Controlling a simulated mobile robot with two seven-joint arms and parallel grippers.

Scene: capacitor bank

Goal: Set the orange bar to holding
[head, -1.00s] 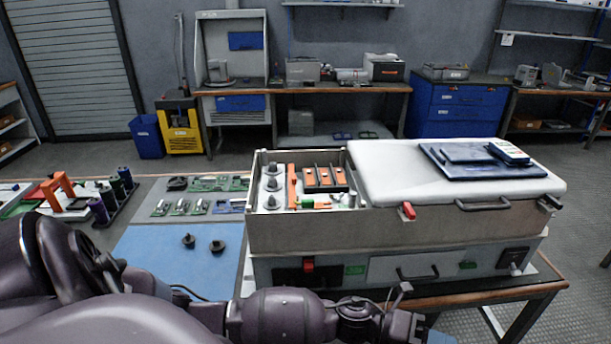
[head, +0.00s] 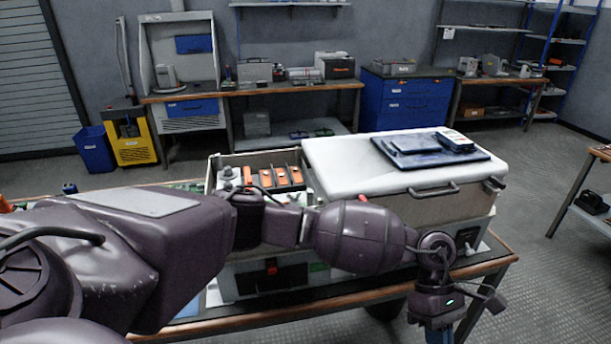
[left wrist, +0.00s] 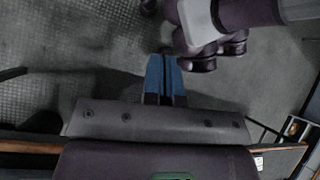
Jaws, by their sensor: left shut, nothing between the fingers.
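The open left part of the capacitor bank box (head: 212,180) holds several orange pieces. A narrow upright orange bar (head: 247,175) stands at their left, beside a row of orange blocks in dark holders. My left arm crosses in front of the box and hides its lower front. My left gripper (head: 439,337) hangs at the bottom of the head view, right of and well apart from the bar. Its blue fingers (left wrist: 165,80) are shut and empty in the left wrist view, pointing over the floor. My right gripper is not in view.
A white padded lid (head: 345,155) covers the right part of the box, with a blue tablet-like board (head: 420,150) on it. A handle (head: 433,190) sits on the front. The table edge (head: 350,297) runs below. Open floor (head: 545,290) lies to the right.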

